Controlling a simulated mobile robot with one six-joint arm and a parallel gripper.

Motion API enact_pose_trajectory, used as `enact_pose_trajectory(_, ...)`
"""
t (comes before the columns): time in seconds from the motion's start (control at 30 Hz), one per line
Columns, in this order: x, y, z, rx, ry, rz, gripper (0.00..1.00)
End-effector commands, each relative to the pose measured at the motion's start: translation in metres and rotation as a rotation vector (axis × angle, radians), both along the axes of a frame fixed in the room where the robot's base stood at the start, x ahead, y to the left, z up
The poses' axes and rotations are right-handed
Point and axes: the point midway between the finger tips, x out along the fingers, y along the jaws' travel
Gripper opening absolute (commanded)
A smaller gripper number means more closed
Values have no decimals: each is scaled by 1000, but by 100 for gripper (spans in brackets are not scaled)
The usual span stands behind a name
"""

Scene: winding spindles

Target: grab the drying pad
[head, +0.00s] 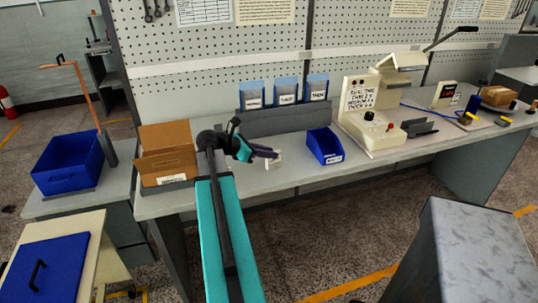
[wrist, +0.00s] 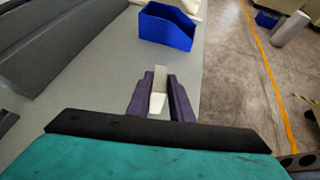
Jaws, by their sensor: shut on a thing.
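My gripper (head: 266,154) reaches out over the grey workbench from the front. In the wrist view its two dark purple fingers (wrist: 161,90) are shut on a small pale block, which I take for the drying pad (wrist: 158,103). The pad's pale far end sticks out past the fingertips, and it also shows in the head view (head: 275,163). The fingers cover its sides. The pad is over the bench top, and I cannot tell whether it touches the surface.
An empty-looking blue bin (head: 324,146) stands on the workbench (head: 290,176) right of my gripper. A cardboard box (head: 166,160) is to the left. A grey rack with blue labelled bins (head: 286,91) stands behind. A beige machine (head: 372,125) is farther right.

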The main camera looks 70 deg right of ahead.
Motion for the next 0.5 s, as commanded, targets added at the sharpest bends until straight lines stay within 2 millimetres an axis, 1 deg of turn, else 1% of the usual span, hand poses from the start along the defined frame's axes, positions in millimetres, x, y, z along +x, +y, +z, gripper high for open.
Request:
enact_pose_trajectory(0.17, 0, 0, 9, -1, -1, 0, 0)
enact_pose_trajectory(0.43, 1, 0, 32, -2, -1, 1, 0)
enact_pose_trajectory(0.5, -2, 8, 32, 0, 0, 1, 0)
